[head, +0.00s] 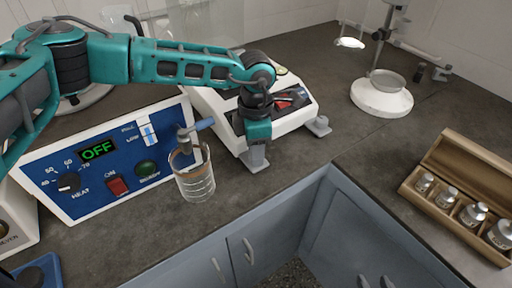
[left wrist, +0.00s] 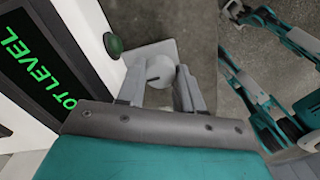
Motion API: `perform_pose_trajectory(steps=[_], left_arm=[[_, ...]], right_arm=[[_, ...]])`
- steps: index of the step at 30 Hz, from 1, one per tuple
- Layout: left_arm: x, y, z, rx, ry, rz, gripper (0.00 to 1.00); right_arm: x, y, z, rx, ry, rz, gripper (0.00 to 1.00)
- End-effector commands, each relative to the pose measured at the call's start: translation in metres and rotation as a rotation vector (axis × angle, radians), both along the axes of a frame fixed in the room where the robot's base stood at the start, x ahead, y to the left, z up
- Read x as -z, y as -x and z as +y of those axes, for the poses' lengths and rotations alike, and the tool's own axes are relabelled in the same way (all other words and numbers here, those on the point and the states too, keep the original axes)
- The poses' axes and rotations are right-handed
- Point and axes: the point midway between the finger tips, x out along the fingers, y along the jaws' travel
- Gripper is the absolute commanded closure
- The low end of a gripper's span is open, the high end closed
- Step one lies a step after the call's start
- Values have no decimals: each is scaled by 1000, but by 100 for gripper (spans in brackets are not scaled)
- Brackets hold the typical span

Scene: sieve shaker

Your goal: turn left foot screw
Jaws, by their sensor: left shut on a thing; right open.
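The white device with a red-and-black top (head: 296,100) stands on the dark counter. My left gripper (head: 257,160) points down at its front left corner. In the left wrist view my left gripper (left wrist: 160,95) is shut on the left foot screw, a grey round knob (left wrist: 159,72) between its fingers. The foot screw is mostly hidden by the gripper in the head view. Another foot screw (head: 320,126) shows at the device's right corner. In the left wrist view, the device's display (left wrist: 35,70) shows green letters ending in "OT LEVEL".
A glass beaker (head: 195,180) stands close left of my left gripper, before a blue heater panel (head: 105,190) reading OFF. A wooden box with metal weights (head: 455,195) and a white-based stand (head: 382,98) are to the right. Counter between is clear.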

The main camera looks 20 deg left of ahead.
Motion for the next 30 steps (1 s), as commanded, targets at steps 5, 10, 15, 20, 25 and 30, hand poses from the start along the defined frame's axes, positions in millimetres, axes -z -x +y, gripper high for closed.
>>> perform_pose_trajectory(steps=[5,10,15,20,25,30], left_arm=[[0,-1,0,-73,0,-1,95],[0,0,0,-197,2,-1,95],[0,0,0,-353,2,0,95],[0,0,0,-504,2,-1,95],[-1,-1,1,-666,2,-1,95],[-1,-1,1,-829,3,-2,95]], right_arm=[[1,0,0,0,0,0,57],[3,0,0,0,-1,3,57],[3,0,1,-1,-1,3,57],[3,-1,2,-2,-4,2,57],[2,-2,4,-5,-6,-3,57],[1,-2,4,-6,-9,-4,57]])
